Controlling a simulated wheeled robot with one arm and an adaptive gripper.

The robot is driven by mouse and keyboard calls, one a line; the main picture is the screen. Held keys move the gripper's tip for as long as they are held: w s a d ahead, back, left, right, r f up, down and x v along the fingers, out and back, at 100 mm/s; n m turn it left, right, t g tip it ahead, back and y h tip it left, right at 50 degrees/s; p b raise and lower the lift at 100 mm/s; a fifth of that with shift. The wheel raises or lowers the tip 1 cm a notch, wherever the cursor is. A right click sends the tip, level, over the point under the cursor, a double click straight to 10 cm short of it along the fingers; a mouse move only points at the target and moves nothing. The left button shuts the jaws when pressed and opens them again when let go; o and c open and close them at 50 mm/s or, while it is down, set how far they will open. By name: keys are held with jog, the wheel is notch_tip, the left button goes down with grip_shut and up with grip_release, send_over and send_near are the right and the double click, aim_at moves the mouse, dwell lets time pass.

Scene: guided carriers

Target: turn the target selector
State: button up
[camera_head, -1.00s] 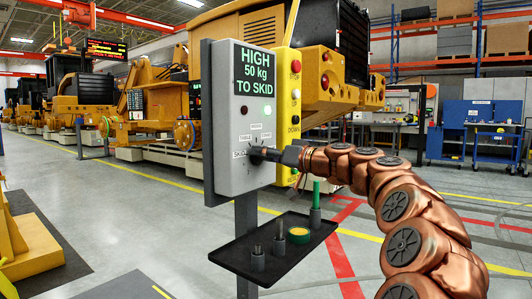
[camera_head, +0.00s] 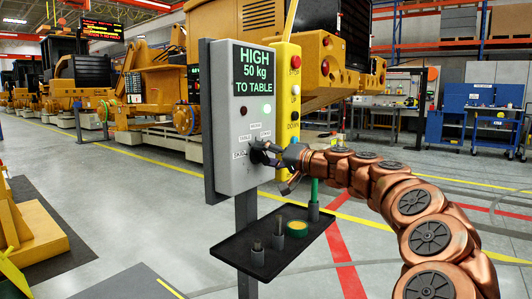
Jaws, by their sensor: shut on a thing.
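A grey control box (camera_head: 238,183) stands on a post at centre. Its green-on-black display (camera_head: 258,76) reads HIGH 50 kg TO TABLE. My gripper (camera_head: 268,156) reaches in from the right and is shut on the selector. The gripper is rolled, with its finger parts spread up and down. It hides most of the knob, so its pointer cannot be read.
A yellow pendant (camera_head: 287,105) with STOP, UP and DOWN buttons hangs right beside the box. Below, a black tray (camera_head: 240,251) holds grey posts, a green rod and a yellow-green roll. Yellow machines stand behind. Floor at right is open.

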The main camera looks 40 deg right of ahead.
jog(key=o, duration=1.1)
jog(key=shift+o, duration=0.2)
jog(key=shift+s, duration=0.1)
jog(key=v, duration=1.2)
jog(key=shift+r, duration=0.1)
